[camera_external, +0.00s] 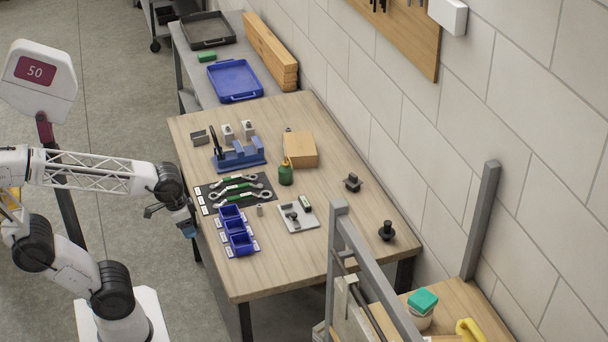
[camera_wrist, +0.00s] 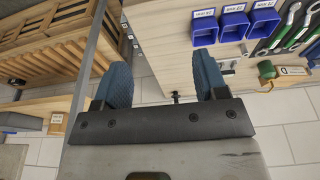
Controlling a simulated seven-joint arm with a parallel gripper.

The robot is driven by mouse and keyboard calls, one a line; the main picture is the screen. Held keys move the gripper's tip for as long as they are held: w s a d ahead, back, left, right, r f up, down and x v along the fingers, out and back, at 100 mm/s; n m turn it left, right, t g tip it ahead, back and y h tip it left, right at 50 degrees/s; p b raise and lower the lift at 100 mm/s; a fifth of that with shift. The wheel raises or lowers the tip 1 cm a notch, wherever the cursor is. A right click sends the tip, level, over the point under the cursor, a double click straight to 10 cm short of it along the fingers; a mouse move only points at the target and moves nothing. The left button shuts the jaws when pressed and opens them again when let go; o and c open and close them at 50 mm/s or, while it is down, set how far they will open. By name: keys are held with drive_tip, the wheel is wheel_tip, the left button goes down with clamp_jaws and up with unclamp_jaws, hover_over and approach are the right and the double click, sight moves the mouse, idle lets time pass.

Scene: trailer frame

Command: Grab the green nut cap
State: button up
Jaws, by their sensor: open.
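No part is plainly marked as a nut cap. Green candidates in the external view are a teal-green cap (camera_external: 422,300) on a white jar at the lower right, and a dark green bottle-like item (camera_external: 286,174) on the wooden table. A small green object (camera_wrist: 267,70) also shows in the wrist view beside the wrenches; I cannot tell which item it is. My gripper (camera_external: 189,228) is off the left edge of the table, away from all of these. In the wrist view my gripper (camera_wrist: 164,75) has its two blue fingers wide apart with nothing between them.
The wooden table (camera_external: 340,235) carries blue bins (camera_external: 238,237), wrenches on a dark mat (camera_external: 210,203), a blue holder (camera_external: 237,155) and a cardboard-coloured box (camera_external: 300,149). A grey metal frame (camera_external: 345,240) stands between the table and the jar.

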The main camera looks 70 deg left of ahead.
idle(0.3)
drive_tip(key=w+a+f+m+g+y, duration=0.1)
drive_tip(key=w+a+m+y, duration=0.15)
drive_tip(key=w, duration=0.85)
drive_tip(key=w+a+f+m+g+y, duration=0.1)
drive_tip(key=w+a+m+y, duration=0.2)
drive_tip(key=w, duration=0.7)
drive_tip(key=w+a+m+g+y, duration=0.15)
drive_tip(key=w+m, duration=0.25)
drive_tip(key=w, duration=0.7)
drive_tip(key=w+a+f+m+y, duration=0.1)
drive_tip(key=w+f+m+y, duration=0.1)
drive_tip(key=w+f, duration=0.4)
drive_tip(key=w+a+f+m+y, duration=0.1)
drive_tip(key=w+f, duration=0.5)
drive_tip(key=w, duration=0.6)
drive_tip(key=w+a+f+m+t+y, duration=0.1)
drive_tip(key=w+f+m+y, duration=0.2)
drive_tip(key=w, duration=0.6)
wheel_tip(320, 180, down, 3)
drive_tip(key=shift+r+m+y, duration=0.1)
drive_tip(key=shift+m+y, duration=0.3)
drive_tip(key=shift+m, duration=0.75)
drive_tip(key=shift+x, duration=1.25)
